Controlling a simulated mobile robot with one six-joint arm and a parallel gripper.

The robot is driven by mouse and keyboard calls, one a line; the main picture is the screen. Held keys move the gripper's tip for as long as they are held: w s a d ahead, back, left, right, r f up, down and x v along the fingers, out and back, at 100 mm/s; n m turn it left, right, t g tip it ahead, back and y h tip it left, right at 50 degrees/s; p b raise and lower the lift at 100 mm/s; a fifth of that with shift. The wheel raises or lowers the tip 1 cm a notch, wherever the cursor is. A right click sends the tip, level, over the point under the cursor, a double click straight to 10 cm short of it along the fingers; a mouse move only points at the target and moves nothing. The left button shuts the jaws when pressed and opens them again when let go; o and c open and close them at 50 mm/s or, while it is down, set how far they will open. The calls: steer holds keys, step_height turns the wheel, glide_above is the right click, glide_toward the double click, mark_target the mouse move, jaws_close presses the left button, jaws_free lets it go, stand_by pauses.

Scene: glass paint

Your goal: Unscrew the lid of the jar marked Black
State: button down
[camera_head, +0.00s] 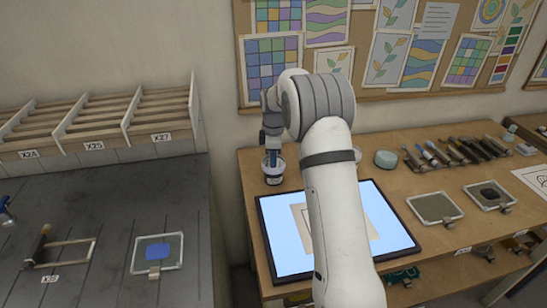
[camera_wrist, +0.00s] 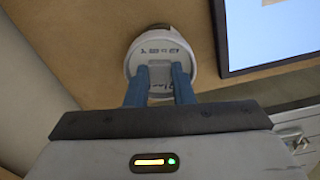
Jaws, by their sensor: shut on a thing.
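A jar (camera_head: 274,179) with a pale lid and a dark band stands at the back left of the wooden workbench. Its round white lid (camera_wrist: 155,35) fills the upper middle of the wrist view, with small print too unclear to read. My gripper (camera_head: 273,158) points down onto the lid. In the wrist view its two blue fingers (camera_wrist: 160,78) are shut on a grey grip piece at the middle of the lid. The lid hides the jar body in the wrist view. I cannot tell whether the lid has turned.
A lit light panel (camera_head: 275,235) with paper on it lies just in front of the jar. A round grey-green container (camera_head: 386,159) and a partly hidden pale one (camera_head: 357,155) stand right of my arm. Several tools (camera_head: 455,152) lie farther right. The wall is close behind.

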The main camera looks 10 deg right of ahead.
steer(key=shift+s+f, duration=0.2)
steer(key=shift+f, duration=0.3)
steer(key=shift+s+f, duration=0.2)
steer(key=shift+f, duration=0.25)
steer(key=n, duration=0.5)
steer(key=shift+d, duration=0.1)
steer(key=shift+n, duration=1)
steer(key=shift+r, duration=0.1)
steer(key=shift+w+r+g+p, duration=0.25)
steer(key=shift+r+g+p, duration=0.05)
steer(key=shift+r+p, duration=0.3)
steer(key=shift+w+r, duration=0.15)
steer(key=shift+r, duration=0.2)
steer(key=shift+r+p, duration=1.05)
steer(key=shift+r, duration=0.65)
